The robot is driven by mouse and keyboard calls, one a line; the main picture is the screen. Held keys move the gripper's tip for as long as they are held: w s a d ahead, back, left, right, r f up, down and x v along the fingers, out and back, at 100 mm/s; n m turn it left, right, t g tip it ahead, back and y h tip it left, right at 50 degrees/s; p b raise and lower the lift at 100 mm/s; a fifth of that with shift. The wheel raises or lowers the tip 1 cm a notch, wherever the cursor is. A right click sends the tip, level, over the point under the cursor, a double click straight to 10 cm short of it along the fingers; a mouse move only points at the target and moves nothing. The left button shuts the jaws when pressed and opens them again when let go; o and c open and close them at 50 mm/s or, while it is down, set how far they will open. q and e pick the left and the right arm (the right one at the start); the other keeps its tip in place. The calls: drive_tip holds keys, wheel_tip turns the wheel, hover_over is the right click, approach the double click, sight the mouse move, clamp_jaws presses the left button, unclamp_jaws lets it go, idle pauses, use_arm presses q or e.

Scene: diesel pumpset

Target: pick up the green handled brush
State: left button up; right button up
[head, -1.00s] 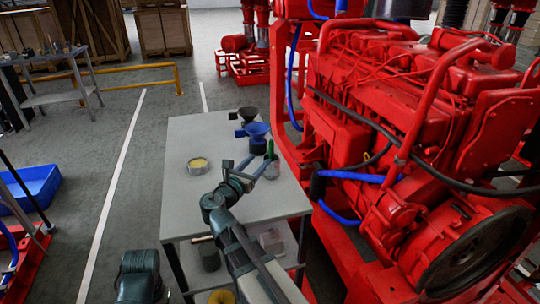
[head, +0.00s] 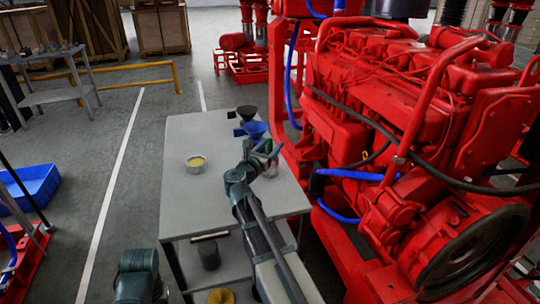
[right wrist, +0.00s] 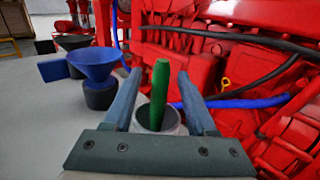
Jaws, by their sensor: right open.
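The green handled brush (right wrist: 159,95) stands upright in a grey cup (right wrist: 172,122) in the right wrist view. Only its green handle shows; its lower end is hidden in the cup. My right gripper (right wrist: 158,82) is open, with one finger on each side of the handle in that view. I cannot tell whether the fingers are level with the handle or short of it. In the head view my right gripper (head: 262,149) is over the right part of the grey table (head: 215,205) and hides most of the brush.
A blue funnel (right wrist: 94,66) and a black funnel (head: 247,113) stand just beyond and left of the brush. A round tin with yellow contents (head: 196,164) is on the table's left. The red engine (head: 400,130) stands close along the table's right side.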

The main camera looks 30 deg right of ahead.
drive_tip(key=shift+x, duration=1.2)
clamp_jaws()
drive_tip(key=shift+a, duration=0.1)
wheel_tip(320, 180, up, 10)
drive_tip(key=p, duration=1)
